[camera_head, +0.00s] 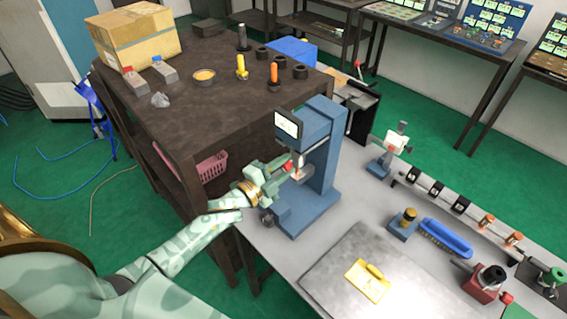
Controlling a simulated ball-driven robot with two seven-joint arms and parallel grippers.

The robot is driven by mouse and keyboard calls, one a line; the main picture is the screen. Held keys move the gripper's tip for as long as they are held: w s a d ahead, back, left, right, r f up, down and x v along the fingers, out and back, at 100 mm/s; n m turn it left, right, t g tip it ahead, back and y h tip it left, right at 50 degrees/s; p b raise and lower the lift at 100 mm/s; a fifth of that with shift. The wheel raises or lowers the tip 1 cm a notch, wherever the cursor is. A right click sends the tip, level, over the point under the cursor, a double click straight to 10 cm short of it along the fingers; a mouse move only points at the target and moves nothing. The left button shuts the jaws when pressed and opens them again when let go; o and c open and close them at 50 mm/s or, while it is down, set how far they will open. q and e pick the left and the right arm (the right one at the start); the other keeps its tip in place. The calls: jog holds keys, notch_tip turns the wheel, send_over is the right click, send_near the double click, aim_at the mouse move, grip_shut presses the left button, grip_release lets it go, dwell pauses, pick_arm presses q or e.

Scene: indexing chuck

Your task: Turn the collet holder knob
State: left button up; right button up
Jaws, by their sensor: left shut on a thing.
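A blue bench machine (323,165) with a small tilted screen (287,124) stands at the left end of the grey worktable. My left gripper (284,170) reaches in from the left, level with the machine's middle, in front of its column. It is shut on a small red knob (287,166); the jaws hide most of it. I cannot tell for sure whether this is the collet holder knob. A dark round part (267,217) sits low by the machine's base, below the gripper. My right gripper is out of view.
A dark table (215,110) behind the left arm bears a cardboard box (136,38), a dish and several small tools. The grey worktable (290,256) holds a plate with a yellow piece (367,280), a blue brush (445,237) and a red fixture (486,283) to the right.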

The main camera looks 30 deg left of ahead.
pick_arm(q)
jog(key=n+p, duration=0.2)
jog(key=n, duration=0.2)
jog(key=shift+r+n, duration=0.15)
jog(key=shift+n, duration=0.25)
jog(key=n+p, duration=0.2)
jog(key=n, duration=0.2)
jog(key=shift+n+y, duration=0.3)
jog(key=n+p, duration=0.2)
jog(key=n, duration=0.2)
jog(key=shift+n, duration=0.3)
jog(key=shift+f+n+p, duration=0.2)
jog(key=shift+n+p, duration=0.3)
jog(key=shift+n, duration=1.3)
jog(key=o, duration=1)
jog(key=v, duration=1.6)
jog(key=shift+s+r, duration=0.2)
jog(key=shift+r, duration=0.05)
